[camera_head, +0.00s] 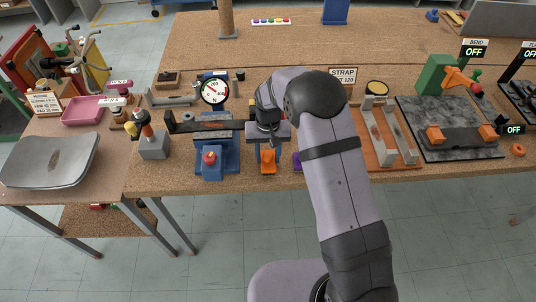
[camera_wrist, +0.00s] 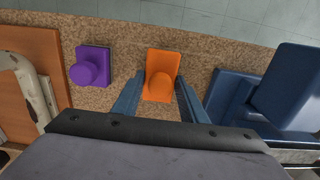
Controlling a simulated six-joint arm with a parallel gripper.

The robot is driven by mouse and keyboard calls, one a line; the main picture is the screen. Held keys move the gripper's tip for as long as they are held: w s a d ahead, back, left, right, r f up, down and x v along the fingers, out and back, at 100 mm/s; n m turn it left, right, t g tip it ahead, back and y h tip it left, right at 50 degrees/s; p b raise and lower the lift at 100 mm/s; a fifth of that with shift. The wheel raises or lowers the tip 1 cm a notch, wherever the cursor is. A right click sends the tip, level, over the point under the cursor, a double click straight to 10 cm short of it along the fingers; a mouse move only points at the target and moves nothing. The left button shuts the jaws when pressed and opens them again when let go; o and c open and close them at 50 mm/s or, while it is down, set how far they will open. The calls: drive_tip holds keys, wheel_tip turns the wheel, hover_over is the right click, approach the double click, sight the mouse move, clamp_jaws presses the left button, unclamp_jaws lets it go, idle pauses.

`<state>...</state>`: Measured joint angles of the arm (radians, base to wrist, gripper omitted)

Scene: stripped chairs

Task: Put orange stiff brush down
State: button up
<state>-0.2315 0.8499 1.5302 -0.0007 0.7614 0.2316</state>
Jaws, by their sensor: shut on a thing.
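The orange stiff brush (camera_head: 268,168) is an orange block with a rounded knob. In the wrist view the brush (camera_wrist: 161,68) sits between the two blue fingers of my gripper (camera_wrist: 158,100), which is shut on it. In the head view my gripper (camera_head: 268,148) points down over the front strip of the cork-topped bench (camera_head: 250,182). The brush is low, close to the bench top; I cannot tell whether it touches it. My arm and wrist hide part of the bench behind it.
A purple knobbed block (camera_wrist: 92,67) stands beside the brush, mostly hidden by my arm in the head view. A blue vise-like fixture (camera_head: 216,160) is close on the other side. A wooden board with metal rails (camera_head: 390,140) lies right of my arm. The bench's front edge is near.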

sight(268, 154)
drive_tip(key=shift+f, duration=0.15)
drive_tip(key=o, duration=0.9)
wheel_tip(268, 154, up, 12)
drive_tip(key=b, duration=0.4)
drive_tip(key=shift+r, duration=0.2)
drive_tip(key=s+d+f, duration=0.1)
drive_tip(key=s+d, duration=0.2)
drive_tip(key=s, duration=0.5)
drive_tip(key=s+d+f, duration=0.2)
drive_tip(key=s+d, duration=0.2)
drive_tip(key=s, duration=0.4)
drive_tip(key=s+d+f, duration=0.1)
drive_tip(key=s+d, duration=0.3)
drive_tip(key=s, duration=0.4)
drive_tip(key=shift+s+f, duration=0.2)
drive_tip(key=shift+s, duration=0.2)
drive_tip(key=shift+o, duration=0.5)
